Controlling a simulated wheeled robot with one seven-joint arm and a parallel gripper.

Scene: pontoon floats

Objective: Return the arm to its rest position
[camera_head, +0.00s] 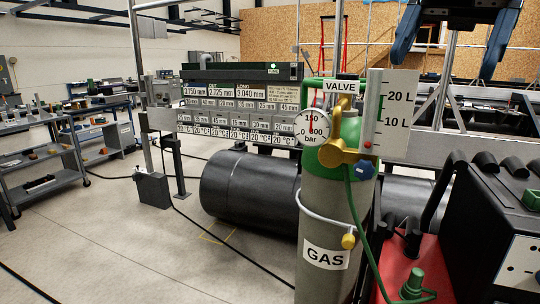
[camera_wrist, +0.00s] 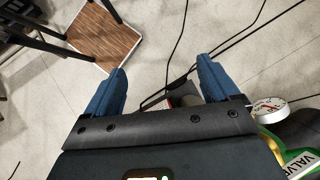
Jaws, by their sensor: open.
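My gripper (camera_head: 449,52) is at the top right of the head view, high above the floor. Its two blue fingers are spread wide with nothing between them. In the wrist view my gripper (camera_wrist: 162,68) also shows both fingers apart, with bare floor and dark cables far below. The gas cylinder (camera_head: 325,210), with a green shoulder and brass valve, stands upright to the lower left of my gripper in the head view. My gripper appears clear of it. Most of my arm is out of view.
The pressure gauge (camera_head: 312,127) and level scale (camera_head: 390,110) stand at the cylinder's top. A black float (camera_head: 250,190) lies behind it. A red-topped cart (camera_head: 420,265) and black machine (camera_head: 490,220) stand right. A shelf trolley (camera_head: 40,160) stands left, beside open floor.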

